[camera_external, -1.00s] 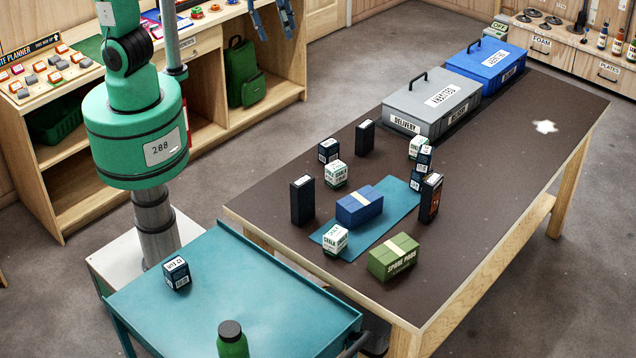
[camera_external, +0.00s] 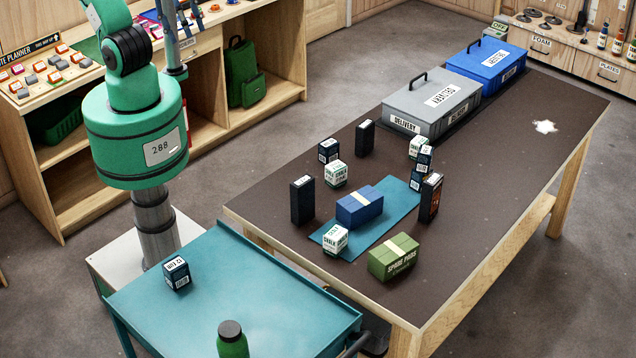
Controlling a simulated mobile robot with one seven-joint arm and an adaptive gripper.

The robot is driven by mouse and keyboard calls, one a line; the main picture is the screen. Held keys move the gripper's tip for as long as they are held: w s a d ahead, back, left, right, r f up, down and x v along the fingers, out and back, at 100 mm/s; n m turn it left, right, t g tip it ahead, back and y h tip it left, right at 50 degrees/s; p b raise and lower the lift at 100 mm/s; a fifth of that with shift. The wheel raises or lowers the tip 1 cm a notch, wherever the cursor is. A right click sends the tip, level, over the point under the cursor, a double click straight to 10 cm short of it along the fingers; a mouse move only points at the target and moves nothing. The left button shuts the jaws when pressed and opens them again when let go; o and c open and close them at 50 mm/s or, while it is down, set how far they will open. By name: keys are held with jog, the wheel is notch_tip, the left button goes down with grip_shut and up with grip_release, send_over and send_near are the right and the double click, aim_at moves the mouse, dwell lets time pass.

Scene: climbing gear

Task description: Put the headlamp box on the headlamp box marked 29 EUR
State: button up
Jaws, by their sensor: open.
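Several small dark navy boxes with white print look like headlamp boxes. One stands on the teal cart (camera_external: 177,274). Another stands on the brown table (camera_external: 328,151), beside a white-and-green chalk cube. The prices are too small to read, so I cannot tell which box is marked 29 EUR. My gripper (camera_external: 180,22) shows only partly at the top edge, left of centre, its dark blue fingers apart. It is far from these boxes, with nothing visible between the fingers.
Grey (camera_external: 432,108) and blue (camera_external: 487,68) cases stand behind. A green bottle (camera_external: 232,340) is at the cart's front.

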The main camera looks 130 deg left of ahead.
jog(key=shift+s+d+f, duration=0.2)
jog(key=shift+s+f, duration=0.1)
jog(key=shift+s, duration=0.25)
jog(key=shift+s+d+f, duration=0.15)
jog(key=shift+s+f, duration=0.15)
jog(key=shift+s, duration=0.25)
jog(key=shift+f, duration=0.1)
notch_tip(320, 180, down, 9)
jog(key=b, duration=0.9)
jog(key=shift+f, duration=0.1)
dwell(5.4)
